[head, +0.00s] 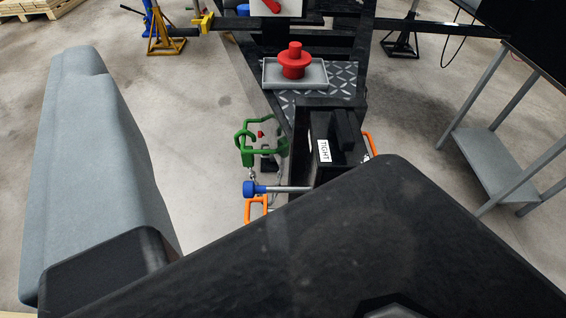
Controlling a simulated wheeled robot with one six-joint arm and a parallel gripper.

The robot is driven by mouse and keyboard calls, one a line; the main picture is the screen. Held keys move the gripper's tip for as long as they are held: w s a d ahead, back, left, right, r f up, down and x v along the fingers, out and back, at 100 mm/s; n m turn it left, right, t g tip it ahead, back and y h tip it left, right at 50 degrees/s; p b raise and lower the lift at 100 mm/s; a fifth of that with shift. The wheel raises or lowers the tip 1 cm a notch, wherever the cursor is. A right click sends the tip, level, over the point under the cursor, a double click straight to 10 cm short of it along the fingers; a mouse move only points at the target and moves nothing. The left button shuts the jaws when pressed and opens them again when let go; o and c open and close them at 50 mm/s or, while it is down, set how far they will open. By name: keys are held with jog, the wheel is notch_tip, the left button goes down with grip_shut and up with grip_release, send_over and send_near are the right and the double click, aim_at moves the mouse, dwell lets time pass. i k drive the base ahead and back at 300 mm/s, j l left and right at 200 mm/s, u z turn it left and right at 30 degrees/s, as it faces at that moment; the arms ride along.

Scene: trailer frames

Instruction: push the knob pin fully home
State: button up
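The knob pin has a round blue knob (253,188) on a bare silver shaft (288,189). It lies level in the picture, and its shaft runs right to a black block (334,150) with a white "TIGHT" label. A length of shaft shows between knob and block. Large dark and grey parts of mine, with my gripper (330,250), fill the bottom and left. They lie in front of the lower part of the block. No separate fingertips can be made out, and no contact with the knob shows.
A green hook-shaped handle (247,145) stands just above the knob. Orange handles show below the knob (256,208) and right of the block (369,143). A red stepped part (294,62) sits in a grey tray (268,75) behind. A grey shelf stand (490,165) is at right.

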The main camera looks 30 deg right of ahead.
aim_at(249, 190)
jog(key=i+j+z, duration=0.1)
jog(key=j+z, duration=1.4)
jog(key=j, duration=0.2)
